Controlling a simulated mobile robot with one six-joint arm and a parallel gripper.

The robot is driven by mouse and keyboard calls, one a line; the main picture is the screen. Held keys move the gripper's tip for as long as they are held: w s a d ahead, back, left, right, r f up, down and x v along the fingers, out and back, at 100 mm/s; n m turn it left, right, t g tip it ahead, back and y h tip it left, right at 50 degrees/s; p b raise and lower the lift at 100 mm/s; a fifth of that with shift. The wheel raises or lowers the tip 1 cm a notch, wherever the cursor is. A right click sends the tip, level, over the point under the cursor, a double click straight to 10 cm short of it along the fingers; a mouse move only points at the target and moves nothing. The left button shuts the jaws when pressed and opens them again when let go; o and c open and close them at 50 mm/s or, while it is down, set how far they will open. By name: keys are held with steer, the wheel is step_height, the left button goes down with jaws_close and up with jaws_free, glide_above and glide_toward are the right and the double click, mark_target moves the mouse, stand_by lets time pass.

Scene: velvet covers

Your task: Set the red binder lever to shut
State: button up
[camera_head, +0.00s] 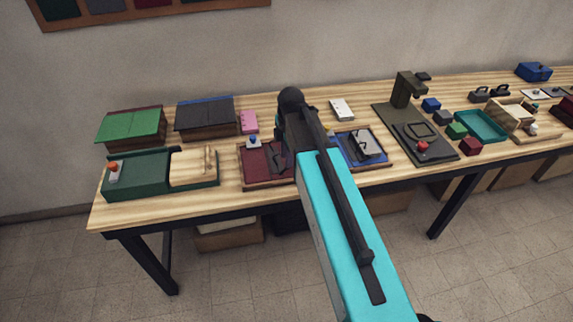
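The red binder (258,164) lies open on the table, left of the middle. A small blue knob on a pale piece stands at its back left edge. A dark metal part (277,157), perhaps its lever, shows at its right side, partly behind my arm; its position cannot be told. My teal and black arm reaches up the middle of the view and covers the binder's right part. The dark end of my arm is over the table there, but my gripper's fingers cannot be made out, nor whether they touch anything.
A blue binder (376,158) with a dark clip lies just right of my arm. A green box (136,180) with an orange-red knob and a wooden block (192,168) stand at left. A dark press (405,91) stands at right. Book stacks line the back, before the wall.

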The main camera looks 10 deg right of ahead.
steer(key=shift+w+a+f+p, duration=0.15)
steer(key=shift+f+p, duration=0.1)
steer(key=shift+f, duration=0.7)
steer(key=shift+w+d+f+p, duration=0.1)
steer(key=shift+f+p, duration=0.15)
steer(key=shift+f, duration=0.7)
steer(key=shift+w+a+f+p, duration=0.15)
steer(key=shift+f+p, duration=0.1)
steer(key=shift+f, duration=0.7)
steer(key=shift+d, duration=0.1)
jaws_close()
